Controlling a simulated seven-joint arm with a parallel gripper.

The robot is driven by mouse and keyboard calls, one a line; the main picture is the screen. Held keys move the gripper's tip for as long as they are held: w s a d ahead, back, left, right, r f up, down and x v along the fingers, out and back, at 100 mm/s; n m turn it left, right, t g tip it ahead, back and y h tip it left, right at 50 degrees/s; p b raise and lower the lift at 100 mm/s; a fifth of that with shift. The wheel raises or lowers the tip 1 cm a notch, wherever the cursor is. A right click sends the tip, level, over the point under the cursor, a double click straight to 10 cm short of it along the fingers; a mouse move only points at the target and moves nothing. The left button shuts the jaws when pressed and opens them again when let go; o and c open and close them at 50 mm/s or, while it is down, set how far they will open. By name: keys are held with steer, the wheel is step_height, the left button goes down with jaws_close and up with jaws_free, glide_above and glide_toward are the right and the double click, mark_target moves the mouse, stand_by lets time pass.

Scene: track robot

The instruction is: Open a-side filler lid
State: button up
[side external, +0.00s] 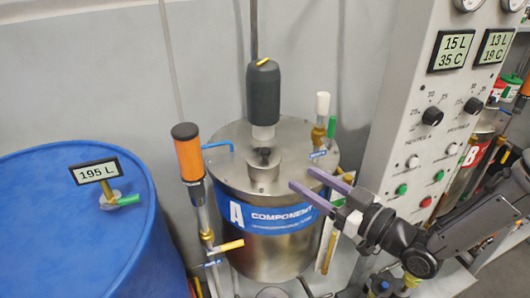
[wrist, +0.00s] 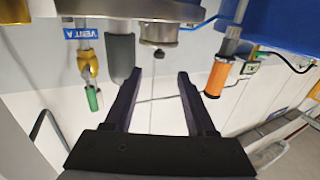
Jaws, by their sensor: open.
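The A-side tank (side external: 268,238) is a steel drum with a blue "A COMPONENT" band. A short steel filler neck with its lid (side external: 263,166) stands on the front part of the tank top, and the lid looks seated. The lid also shows upside down in the wrist view (wrist: 158,34), with a small dark knob in its middle. My gripper (side external: 301,178) has purple fingers and is open and empty, just right of the lid and apart from it. In the wrist view my gripper's fingertips (wrist: 158,73) point toward the lid, which lies between their lines.
A dark grey motor (side external: 263,92) stands behind the lid. A white-topped fitting with a green handle (side external: 322,112) is at the back right. A blue barrel (side external: 75,235) stands left, a control panel (side external: 435,110) right.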

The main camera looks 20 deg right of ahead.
mark_target(268, 155)
steer(key=x, duration=1.2)
steer(key=shift+w+a+r, duration=0.1)
steer(key=shift+w+a, duration=0.05)
steer(key=shift+w, duration=0.2)
jaws_close()
stand_by(0.8)
